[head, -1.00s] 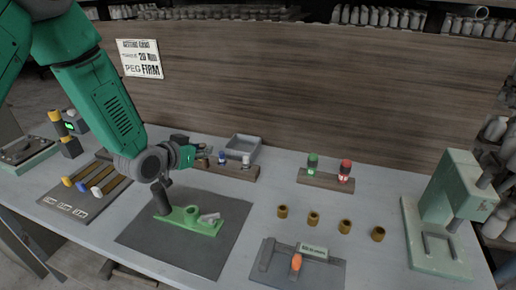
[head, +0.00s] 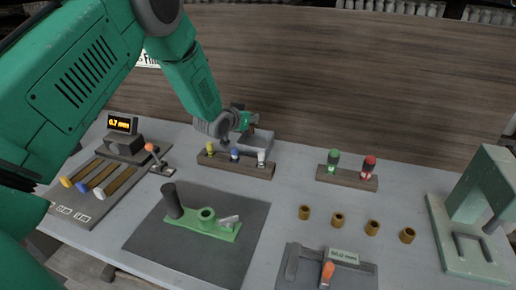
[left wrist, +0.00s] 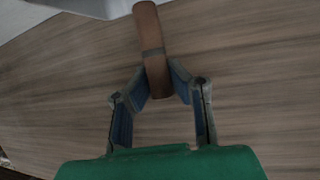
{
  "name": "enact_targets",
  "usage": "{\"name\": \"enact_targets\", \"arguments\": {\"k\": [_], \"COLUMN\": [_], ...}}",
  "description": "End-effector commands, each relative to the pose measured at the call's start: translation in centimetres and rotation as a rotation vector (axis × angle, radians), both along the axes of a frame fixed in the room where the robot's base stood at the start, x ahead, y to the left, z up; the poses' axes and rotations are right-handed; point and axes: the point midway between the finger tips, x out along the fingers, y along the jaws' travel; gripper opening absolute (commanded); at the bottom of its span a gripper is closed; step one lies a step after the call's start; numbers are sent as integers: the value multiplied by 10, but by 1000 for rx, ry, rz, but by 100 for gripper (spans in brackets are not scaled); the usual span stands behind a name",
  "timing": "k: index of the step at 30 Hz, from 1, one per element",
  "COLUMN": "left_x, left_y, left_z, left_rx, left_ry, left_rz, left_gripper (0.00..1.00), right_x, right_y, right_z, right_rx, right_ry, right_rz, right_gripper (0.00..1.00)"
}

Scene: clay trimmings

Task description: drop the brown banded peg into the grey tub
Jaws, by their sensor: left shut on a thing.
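The brown peg (left wrist: 150,40) with a grey band shows in the left wrist view, pinched between my left gripper's fingertips (left wrist: 160,85). In the head view my left gripper (head: 246,122) is at the back of the table, over or just behind the grey tub (head: 263,143); I cannot tell its exact height. The peg is hard to make out there. The arm and gripper hide part of the tub, and its inside is mostly out of sight. My right gripper is in neither view.
A wooden rack (head: 224,165) with yellow, blue and white-topped pegs stands just in front of the tub. A second rack (head: 346,182) holds green and red pieces. A wooden wall rises behind. A green fixture (head: 188,230) lies on a dark mat, and several brown rings stand right of it.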

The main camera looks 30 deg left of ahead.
Motion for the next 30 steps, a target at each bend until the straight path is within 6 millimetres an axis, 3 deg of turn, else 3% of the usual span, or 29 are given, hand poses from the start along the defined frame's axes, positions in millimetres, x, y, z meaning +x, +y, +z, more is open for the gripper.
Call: {"name": "enact_targets", "arguments": {"k": [1,9,19,21,22,30], "left_x": [0,0,0,0,0,0], "left_y": [1,1,-1,0,0,1], "left_z": [-11,-40,-43,-43,-43,-44], "left_rx": [-1,-1,1,0,0,-1], "left_ry": [0,-1,-1,-1,-1,1], "left_rz": [0,-1,-1,-1,-1,0], "left_gripper": [0,0,0,30,37,37], "right_x": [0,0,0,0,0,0], "right_y": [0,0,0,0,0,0], "right_z": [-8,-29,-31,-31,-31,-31], "right_rx": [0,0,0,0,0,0], "right_ry": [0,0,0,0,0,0], "right_rz": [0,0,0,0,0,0], "right_gripper": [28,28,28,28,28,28]}}
